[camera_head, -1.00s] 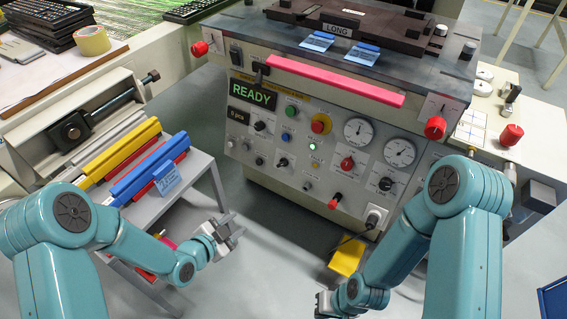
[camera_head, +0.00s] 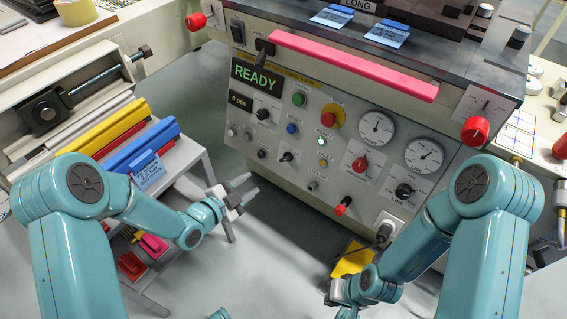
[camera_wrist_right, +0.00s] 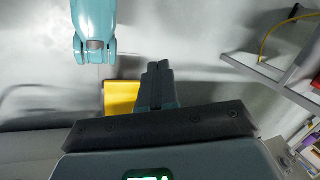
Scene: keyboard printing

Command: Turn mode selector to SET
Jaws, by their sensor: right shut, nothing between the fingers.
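The machine's control panel (camera_head: 330,150) faces me, with a lit READY display. It bears several knobs: a black one (camera_head: 264,114) under the display, a small black one (camera_head: 287,157), a red one (camera_head: 360,163) and a black one (camera_head: 404,191) at lower right. The labels are too small to read, so I cannot tell which is the mode selector. My left gripper (camera_head: 246,190) is open and empty, left of and in front of the panel. My right gripper (camera_head: 332,290) is low in front of the machine; in the right wrist view its fingers (camera_wrist_right: 157,72) are together and empty.
A pink bar (camera_head: 350,64) runs along the machine's top front edge. A red knob (camera_head: 475,130) sticks out at right. A grey side table (camera_head: 190,160) with yellow and blue bars stands at left. A plugged cable (camera_head: 385,232) and a yellow object (camera_head: 353,262) sit below the panel.

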